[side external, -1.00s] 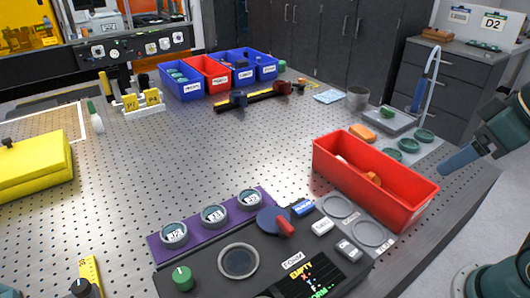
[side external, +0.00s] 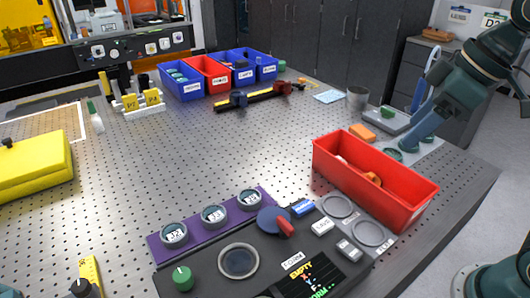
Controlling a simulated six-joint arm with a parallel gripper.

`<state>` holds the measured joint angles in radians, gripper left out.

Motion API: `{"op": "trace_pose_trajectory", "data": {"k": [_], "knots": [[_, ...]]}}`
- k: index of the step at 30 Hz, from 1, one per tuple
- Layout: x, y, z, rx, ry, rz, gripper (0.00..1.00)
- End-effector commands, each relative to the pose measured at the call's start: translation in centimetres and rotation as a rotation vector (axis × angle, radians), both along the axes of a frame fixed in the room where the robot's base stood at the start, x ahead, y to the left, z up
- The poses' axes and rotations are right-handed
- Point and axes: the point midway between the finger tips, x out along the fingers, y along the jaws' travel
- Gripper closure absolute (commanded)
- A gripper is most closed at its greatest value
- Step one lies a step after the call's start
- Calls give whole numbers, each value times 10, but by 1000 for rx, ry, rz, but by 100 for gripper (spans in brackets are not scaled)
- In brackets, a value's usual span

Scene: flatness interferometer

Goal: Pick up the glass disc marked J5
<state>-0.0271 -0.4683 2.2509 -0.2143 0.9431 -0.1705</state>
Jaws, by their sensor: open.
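Three round glass discs in dark rims sit in a row on a purple strip (side external: 157,246) at the front. The near left disc (side external: 174,235) reads J2, and the middle disc (side external: 213,216) seems to read J3. The label on the far right disc (side external: 249,199) is too small to read surely, so I cannot tell whether it is J5. My gripper (side external: 408,146) is at upper right, beyond the red bin and far from the strip. Its separate fingers are hard to make out, and nothing shows held in it.
A red open bin (side external: 350,178) with small items stands between my gripper and the strip. A dark control panel (side external: 215,275) with knobs and a screen is at the front. Green round pieces (side external: 425,135) lie near my gripper. The perforated table's middle is clear.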

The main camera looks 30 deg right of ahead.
Motion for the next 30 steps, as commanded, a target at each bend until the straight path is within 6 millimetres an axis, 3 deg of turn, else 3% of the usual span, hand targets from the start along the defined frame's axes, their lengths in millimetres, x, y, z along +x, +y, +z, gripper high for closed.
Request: {"op": "trace_pose_trajectory", "data": {"k": [14, 23, 30], "knots": [[92, 57, 10, -28, 54, 514, 43], [143, 90, -5, -34, 65, 836, 43], [179, 114, -28, -30, 63, 1095, 43]]}}
